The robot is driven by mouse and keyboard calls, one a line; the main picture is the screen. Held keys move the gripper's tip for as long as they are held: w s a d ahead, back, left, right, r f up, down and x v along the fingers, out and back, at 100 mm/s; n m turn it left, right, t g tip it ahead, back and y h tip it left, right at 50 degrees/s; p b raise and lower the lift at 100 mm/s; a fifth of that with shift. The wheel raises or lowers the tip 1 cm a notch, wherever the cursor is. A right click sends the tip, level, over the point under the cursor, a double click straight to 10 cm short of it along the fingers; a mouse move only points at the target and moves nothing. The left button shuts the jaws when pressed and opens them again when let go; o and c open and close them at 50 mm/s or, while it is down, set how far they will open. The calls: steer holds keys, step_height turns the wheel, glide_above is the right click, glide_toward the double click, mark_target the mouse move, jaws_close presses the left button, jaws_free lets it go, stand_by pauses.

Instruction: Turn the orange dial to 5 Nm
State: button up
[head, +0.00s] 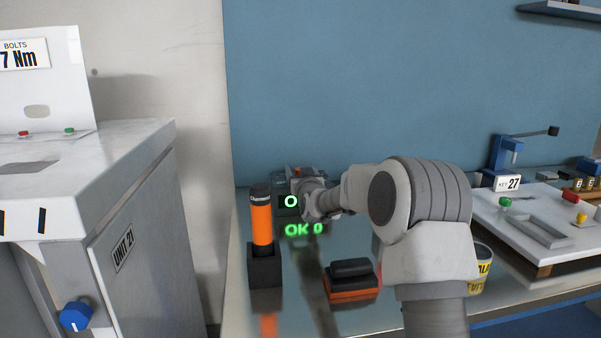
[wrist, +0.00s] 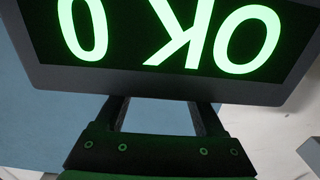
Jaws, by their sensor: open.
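I cannot make out an orange dial in either view. A dark tester with a green display (head: 290,201) stands at the back of the bench, partly behind my gripper. Its display in the wrist view (wrist: 170,35) reads "OK 0", upside down. My gripper (head: 308,188) is at the tester, its fingertips hidden in the head view. In the wrist view my gripper (wrist: 160,104) has its two fingers apart, their ends hidden by the display housing. A tool with an orange handle (head: 262,224) and black top stands upright in a black holder (head: 265,269), left of my gripper.
An orange and black block (head: 350,283) lies on the bench in front of the tester. A yellow and black cup (head: 481,268) stands right of my arm. Farther right is a white panel (head: 530,225). A grey cabinet (head: 140,230) with a blue knob (head: 76,316) stands at left.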

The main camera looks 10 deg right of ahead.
steer(key=shift+c, duration=0.3)
jaws_close()
steer(key=shift+n+y+b, duration=0.6)
steer(key=shift+y+b, duration=0.3)
steer(key=shift+y, duration=0.4)
steer(key=shift+r+n+y+p, duration=0.15)
steer(key=shift+n+y+p, duration=0.25)
steer(key=shift+n, duration=0.1)
steer(key=shift+y, duration=0.3)
steer(key=shift+n+g+y+p, duration=0.3)
steer(key=shift+n+p, duration=0.05)
steer(key=shift+n, duration=0.05)
